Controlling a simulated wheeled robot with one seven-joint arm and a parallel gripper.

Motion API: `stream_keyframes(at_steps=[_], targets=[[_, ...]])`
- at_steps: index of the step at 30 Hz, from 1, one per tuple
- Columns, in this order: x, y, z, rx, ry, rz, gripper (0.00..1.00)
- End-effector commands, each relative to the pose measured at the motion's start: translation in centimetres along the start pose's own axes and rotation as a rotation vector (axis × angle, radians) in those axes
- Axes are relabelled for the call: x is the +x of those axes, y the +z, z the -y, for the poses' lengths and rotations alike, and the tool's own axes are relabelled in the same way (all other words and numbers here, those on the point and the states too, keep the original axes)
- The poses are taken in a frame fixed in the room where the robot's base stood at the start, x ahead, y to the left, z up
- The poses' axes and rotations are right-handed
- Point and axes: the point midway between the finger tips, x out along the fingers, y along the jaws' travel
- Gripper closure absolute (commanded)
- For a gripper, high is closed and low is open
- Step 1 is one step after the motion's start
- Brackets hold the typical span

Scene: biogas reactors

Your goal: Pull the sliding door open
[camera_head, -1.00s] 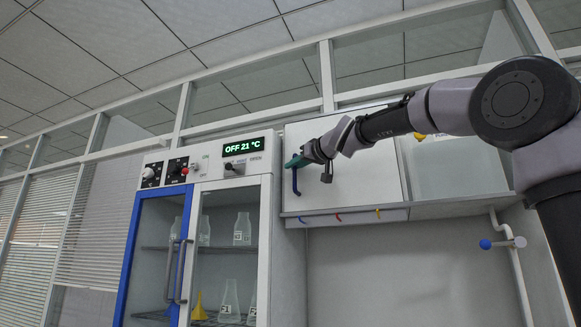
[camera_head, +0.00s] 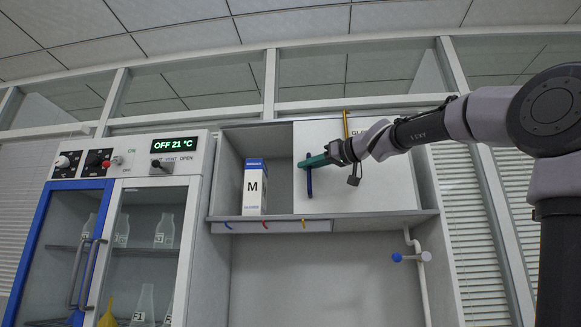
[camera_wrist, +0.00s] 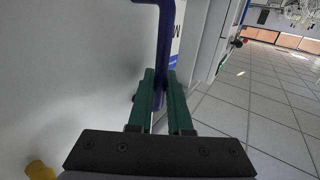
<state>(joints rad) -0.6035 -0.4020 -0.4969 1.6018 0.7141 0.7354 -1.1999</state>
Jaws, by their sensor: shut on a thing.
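The white sliding door (camera_head: 350,185) of the wall cabinet stands to the right of an open bay in the head view. Its blue vertical handle (camera_head: 309,180) is near the door's left edge. The handle also shows in the wrist view (camera_wrist: 165,45), running down between the green fingers. My gripper (camera_head: 301,164) is shut on this handle; in the wrist view its fingers (camera_wrist: 163,85) lie on both sides of it. The lower end of the handle is partly hidden by the fingers in the wrist view.
A white and blue box marked M (camera_head: 254,188) stands in the open left bay. A glass-fronted cabinet with flasks (camera_head: 140,245) is at the left. A yellow handle (camera_head: 345,124) shows behind the door's top edge. A pipe with a blue valve (camera_head: 410,257) hangs below right.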

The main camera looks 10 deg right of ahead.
Motion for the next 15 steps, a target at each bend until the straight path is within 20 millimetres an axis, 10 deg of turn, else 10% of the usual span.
stream_keyframes(at_steps=[15], targets=[[-0.84,0.16,-0.58,0.001,-0.001,0.004,1.00]])
